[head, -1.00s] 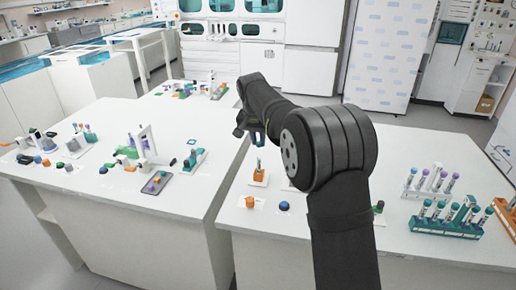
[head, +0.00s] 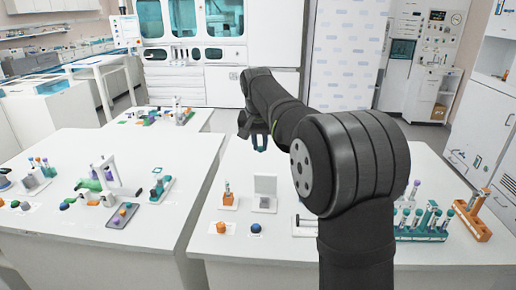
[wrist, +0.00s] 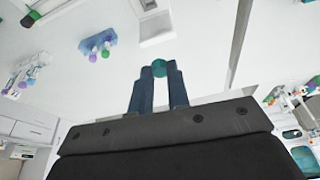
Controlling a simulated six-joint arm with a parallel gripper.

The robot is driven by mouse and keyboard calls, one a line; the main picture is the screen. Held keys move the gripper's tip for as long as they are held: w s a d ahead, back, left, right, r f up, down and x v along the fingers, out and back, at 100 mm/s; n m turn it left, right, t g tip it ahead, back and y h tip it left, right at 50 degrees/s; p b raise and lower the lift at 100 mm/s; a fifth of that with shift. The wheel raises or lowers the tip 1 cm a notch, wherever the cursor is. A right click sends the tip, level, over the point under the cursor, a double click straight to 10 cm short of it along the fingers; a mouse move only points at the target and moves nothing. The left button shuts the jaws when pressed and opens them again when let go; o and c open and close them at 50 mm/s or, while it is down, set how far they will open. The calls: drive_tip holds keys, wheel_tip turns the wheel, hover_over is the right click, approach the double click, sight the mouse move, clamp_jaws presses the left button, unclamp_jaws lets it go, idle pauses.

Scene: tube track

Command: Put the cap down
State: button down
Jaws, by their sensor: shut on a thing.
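My gripper (wrist: 160,78) is shut on a small round teal cap (wrist: 159,67), held between the two fingertips in the wrist view. In the head view my gripper (head: 254,138) hangs above the back part of the right white table (head: 235,262); the cap cannot be made out there.
An orange holder with a tube (head: 228,197) and a grey-white device (head: 265,192) stand behind the loose caps. Tube racks (head: 425,222) stand at the right, partly behind my arm. The left table (head: 110,250) carries several small items. A gap separates the two front tables.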

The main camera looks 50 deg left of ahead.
drive_tip(key=shift+r, duration=0.5)
drive_tip(key=shift+f, duration=0.1)
drive_tip(key=s+d+f, duration=0.3)
drive_tip(key=d+f, duration=0.3)
drive_tip(key=d, duration=0.2)
drive_tip(key=s+d+f, duration=0.4)
drive_tip(key=d+f, duration=0.3)
drive_tip(key=d, duration=0.1)
drive_tip(key=shift+n, duration=0.4)
drive_tip(key=s+a+f, duration=0.2)
drive_tip(key=a, duration=0.1)
drive_tip(key=s+a+f, duration=0.2)
drive_tip(key=a, duration=0.1)
drive_tip(key=s+a+f, duration=0.2)
drive_tip(key=a, duration=0.1)
drive_tip(key=shift+s+f, duration=0.4)
drive_tip(key=shift+a+f, duration=0.15)
drive_tip(key=shift+f, duration=1.9)
